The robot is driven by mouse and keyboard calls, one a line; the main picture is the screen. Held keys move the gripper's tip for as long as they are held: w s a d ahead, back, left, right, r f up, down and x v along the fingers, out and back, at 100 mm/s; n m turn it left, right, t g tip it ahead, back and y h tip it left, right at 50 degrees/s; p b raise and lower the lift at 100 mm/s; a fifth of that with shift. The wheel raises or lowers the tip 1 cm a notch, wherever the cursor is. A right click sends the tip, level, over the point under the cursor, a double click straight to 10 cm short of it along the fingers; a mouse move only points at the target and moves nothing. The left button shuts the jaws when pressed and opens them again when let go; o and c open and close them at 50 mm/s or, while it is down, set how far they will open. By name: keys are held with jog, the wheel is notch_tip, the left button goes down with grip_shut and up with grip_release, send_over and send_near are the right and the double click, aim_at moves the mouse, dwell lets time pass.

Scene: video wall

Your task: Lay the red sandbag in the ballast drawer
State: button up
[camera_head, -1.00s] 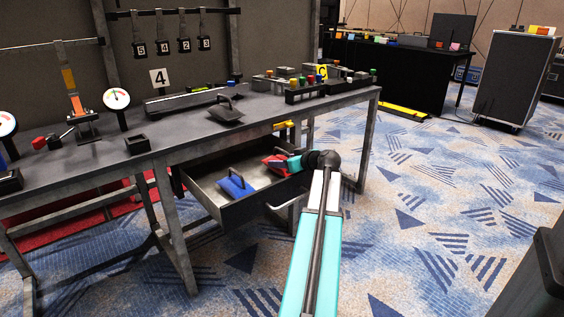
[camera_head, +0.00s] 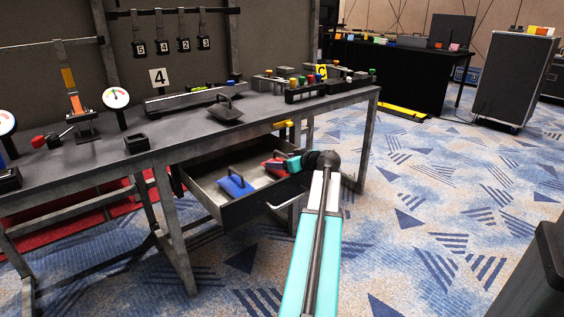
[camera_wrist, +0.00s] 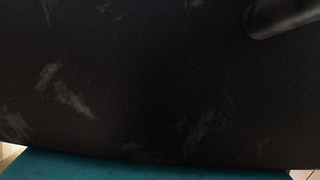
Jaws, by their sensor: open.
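The red sandbag (camera_head: 272,165) lies at the right end of the open ballast drawer (camera_head: 246,208), partly hidden by my gripper. The blue sandbag (camera_head: 236,187), with a dark handle, lies to its left in the same drawer. My gripper (camera_head: 290,163) is open and low over the drawer's right side, right beside the red sandbag; its fingertips are hard to make out. Whether it touches the bag I cannot tell. The wrist view shows a scuffed dark surface, a dark rounded bar at top right and a teal strip along the bottom; no red shows there.
The workbench top (camera_head: 185,130) overhangs the drawer, with a dark handled bag (camera_head: 226,112) near its front edge. A bench leg (camera_head: 368,140) stands just right of my arm. The drawer's front handle (camera_head: 283,202) sticks out. The carpet to the right is open.

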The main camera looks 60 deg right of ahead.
jog(key=shift+f, duration=0.15)
jog(key=shift+r+p, duration=0.65)
jog(key=shift+p, duration=0.1)
jog(key=p+v, duration=0.2)
jog(key=v, duration=1)
jog(key=shift+p, duration=0.4)
jog(key=shift+d, duration=0.1)
